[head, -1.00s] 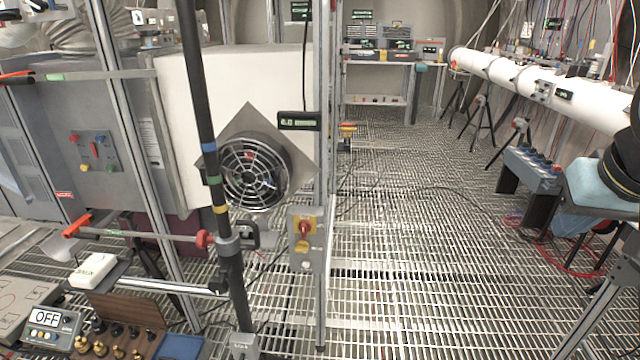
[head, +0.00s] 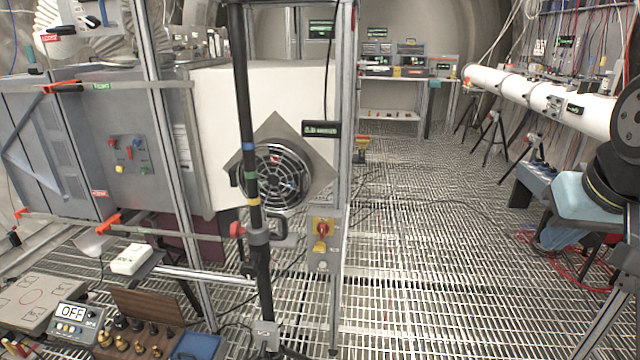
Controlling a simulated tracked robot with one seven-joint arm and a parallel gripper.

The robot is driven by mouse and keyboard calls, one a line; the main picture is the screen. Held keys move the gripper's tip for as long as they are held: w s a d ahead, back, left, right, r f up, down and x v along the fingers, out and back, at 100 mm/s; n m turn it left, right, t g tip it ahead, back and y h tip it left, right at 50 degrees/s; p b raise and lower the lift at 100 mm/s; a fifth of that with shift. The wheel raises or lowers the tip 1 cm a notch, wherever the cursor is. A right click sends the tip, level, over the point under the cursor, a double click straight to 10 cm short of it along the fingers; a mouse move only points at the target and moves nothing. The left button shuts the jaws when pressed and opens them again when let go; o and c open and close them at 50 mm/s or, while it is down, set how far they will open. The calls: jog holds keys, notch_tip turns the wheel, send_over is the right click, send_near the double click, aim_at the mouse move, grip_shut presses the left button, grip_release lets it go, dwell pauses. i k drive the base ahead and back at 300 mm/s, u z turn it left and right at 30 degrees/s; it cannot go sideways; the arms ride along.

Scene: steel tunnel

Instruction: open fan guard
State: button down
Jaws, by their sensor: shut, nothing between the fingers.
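The fan guard (head: 284,183) is a round metal grille of rings and spokes over a dark fan. It sits on a grey diamond-shaped plate (head: 281,128) on the side of a white box (head: 214,110), and looks closed against the plate. A black upright pole (head: 244,110) with blue, green and yellow bands crosses in front of the guard's left part, hiding some of it. My gripper is not seen in the head view, so its place relative to the guard cannot be told.
A switch box (head: 321,240) with a red-and-yellow knob hangs on a metal post. Open grated floor (head: 430,250) lies to the right. A black display (head: 321,129) is beside the plate.

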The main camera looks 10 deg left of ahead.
aim_at(302, 193)
jog(key=u, duration=0.05)
jog(key=i, duration=0.85)
jog(key=z, duration=0.1)
